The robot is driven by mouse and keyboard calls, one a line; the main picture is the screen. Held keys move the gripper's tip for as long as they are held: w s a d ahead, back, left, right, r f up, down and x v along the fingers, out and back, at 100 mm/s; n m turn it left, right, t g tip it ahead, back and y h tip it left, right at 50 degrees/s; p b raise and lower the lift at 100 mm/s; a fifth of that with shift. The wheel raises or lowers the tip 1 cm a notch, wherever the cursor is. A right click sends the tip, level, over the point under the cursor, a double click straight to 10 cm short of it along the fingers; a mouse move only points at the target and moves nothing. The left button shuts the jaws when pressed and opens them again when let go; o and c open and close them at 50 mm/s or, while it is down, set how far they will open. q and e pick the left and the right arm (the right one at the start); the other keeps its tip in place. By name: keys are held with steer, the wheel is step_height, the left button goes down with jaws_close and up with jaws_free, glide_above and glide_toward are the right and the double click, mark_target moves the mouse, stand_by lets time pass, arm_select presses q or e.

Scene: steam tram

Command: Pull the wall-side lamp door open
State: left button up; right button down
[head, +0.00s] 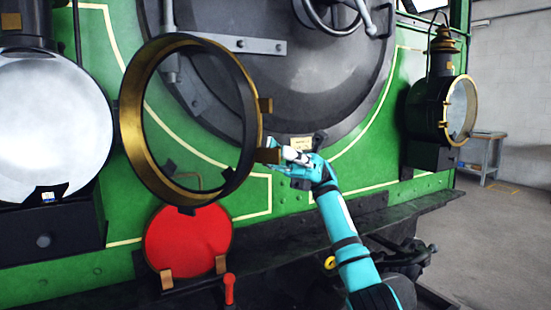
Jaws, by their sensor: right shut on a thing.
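The lamp door (137,152) is a large round ring with a brass inner rim and dark outside. It stands swung out from the left lamp (50,115), whose pale round reflector is exposed. Two brass tabs stick out from the ring's right side. My right gripper (284,157), on a turquoise arm from below, is shut on the lower tab (268,156). Its fingers partly hide the contact. My left gripper is not in view.
A red disc (187,242) stands below the ring, with a small red handle (229,288) beside it. The green tram front (290,200) and dark round smokebox door are close behind. A second lamp (430,112) is at right. Open floor (495,235) lies beyond.

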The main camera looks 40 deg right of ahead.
steer(key=shift+w+f+m+t, duration=0.25)
steer(key=shift+f+m+t, duration=0.15)
steer(key=shift+m, duration=0.1)
steer(key=c, duration=1.6)
jaws_free()
steer(key=shift+w+d, duration=0.1)
steer(key=shift+d, duration=0.05)
steer(key=o, duration=0.4)
steer(key=shift+w+d, duration=0.15)
steer(key=shift+w, duration=0.3)
steer(key=shift+o, duration=0.2)
steer(key=shift+s+r, duration=0.1)
steer(key=shift+s, duration=0.1)
steer(key=w+d+r+m+y, duration=0.1)
steer(key=w+d+r+y, duration=0.1)
steer(key=r, duration=0.6)
steer(key=shift+w+d+r+m+t, duration=0.15)
steer(key=shift+w+d+m+t, duration=0.25)
steer(key=shift+w+d, duration=0.4)
steer(key=shift+a, duration=0.1)
